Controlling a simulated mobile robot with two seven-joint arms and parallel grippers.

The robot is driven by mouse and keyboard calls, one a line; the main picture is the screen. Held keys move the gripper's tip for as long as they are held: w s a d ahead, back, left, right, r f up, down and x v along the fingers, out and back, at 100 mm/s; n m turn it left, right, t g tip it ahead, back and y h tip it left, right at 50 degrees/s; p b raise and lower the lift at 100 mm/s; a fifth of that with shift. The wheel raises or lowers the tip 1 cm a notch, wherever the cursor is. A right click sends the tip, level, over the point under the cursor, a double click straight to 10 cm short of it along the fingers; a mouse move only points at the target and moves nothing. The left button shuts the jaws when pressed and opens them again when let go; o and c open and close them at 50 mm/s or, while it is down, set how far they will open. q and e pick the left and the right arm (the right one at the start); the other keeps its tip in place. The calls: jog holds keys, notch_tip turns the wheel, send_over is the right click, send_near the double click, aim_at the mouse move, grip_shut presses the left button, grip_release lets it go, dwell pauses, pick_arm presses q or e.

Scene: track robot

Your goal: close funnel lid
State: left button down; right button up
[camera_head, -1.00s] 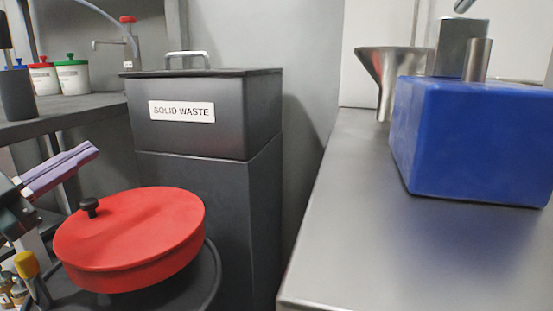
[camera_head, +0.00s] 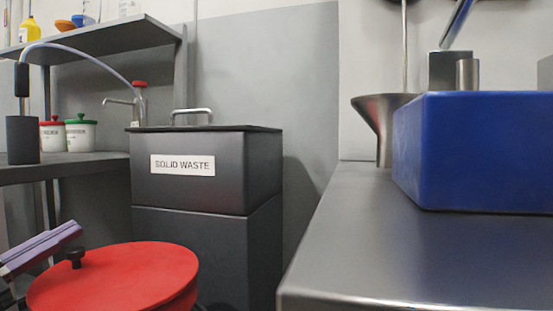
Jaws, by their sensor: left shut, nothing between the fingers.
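My right gripper is not in view.
A dark solid waste bin (camera_head: 205,170) stands behind the lid. A steel counter (camera_head: 370,245) on the right holds a blue box (camera_head: 475,150) and a metal funnel (camera_head: 378,115). A grey shelf (camera_head: 85,165) at the left holds small white containers.

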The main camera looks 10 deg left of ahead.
pick_arm(q)
notch_tip(320, 180, up, 5)
jog(key=p, duration=0.4)
jog(key=d+f+p+v, duration=0.1)
jog(key=d+p+v, duration=0.1)
jog(key=v, duration=0.8)
jog(key=d+r+n+g+y+p, duration=0.6)
jog(key=d+r+g+p, duration=0.4)
jog(key=p, duration=1.2)
jog(key=s+d+r+g+h+p, duration=0.1)
jog(key=s+d+r+g+p, duration=0.3)
jog(key=s+d+r+p, duration=0.35)
jog(key=s+d+r+g+h+p, duration=0.1)
jog(key=s+d+r+g+p, duration=0.25)
jog(key=s+r+p, duration=0.6)
notch_tip(320, 180, up, 38)
jog(key=p, duration=3.7)
jog(key=shift+w+d+f, duration=0.15)
jog(key=shift+w+d, duration=0.05)
